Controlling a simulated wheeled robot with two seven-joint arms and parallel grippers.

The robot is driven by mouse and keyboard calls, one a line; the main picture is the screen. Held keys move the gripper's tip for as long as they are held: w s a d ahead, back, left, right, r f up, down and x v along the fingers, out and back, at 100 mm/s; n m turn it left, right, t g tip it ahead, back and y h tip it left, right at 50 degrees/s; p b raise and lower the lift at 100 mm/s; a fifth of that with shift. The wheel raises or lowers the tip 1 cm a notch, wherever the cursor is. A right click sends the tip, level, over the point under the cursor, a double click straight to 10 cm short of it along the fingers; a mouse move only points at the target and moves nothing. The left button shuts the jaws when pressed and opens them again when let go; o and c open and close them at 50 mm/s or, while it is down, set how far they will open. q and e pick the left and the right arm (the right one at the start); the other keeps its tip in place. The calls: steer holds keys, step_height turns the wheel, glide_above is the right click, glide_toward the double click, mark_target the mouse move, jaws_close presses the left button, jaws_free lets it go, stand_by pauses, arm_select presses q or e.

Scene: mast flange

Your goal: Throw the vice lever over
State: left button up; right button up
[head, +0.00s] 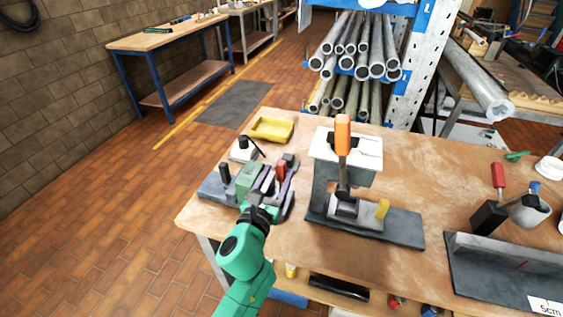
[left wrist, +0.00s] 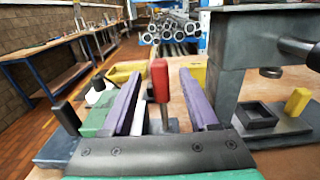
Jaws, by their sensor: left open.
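A small vice-like fixture with a green block (head: 249,177) and grey base stands at the table's left end. A lever with a red grip (head: 281,168) stands upright on it. In the left wrist view the red grip (left wrist: 160,80) rises between the two purple-lined fingers, with a gap on each side. My left gripper (head: 278,176) is open around or just short of it; I cannot tell the depth. The fingers hide part of the fixture. My right gripper is not in view.
A yellow tray (head: 271,129) lies behind. A dark angled fixture (head: 500,262) is at the far right. Bare wood (head: 440,165) lies between.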

mark_target(280, 170)
arm_select(q)
steer(key=x, duration=0.3)
steer(key=shift+w+d, duration=0.15)
steer(key=shift+w, duration=0.2)
jaws_close()
steer(key=shift+f, duration=0.1)
stand_by(1.0)
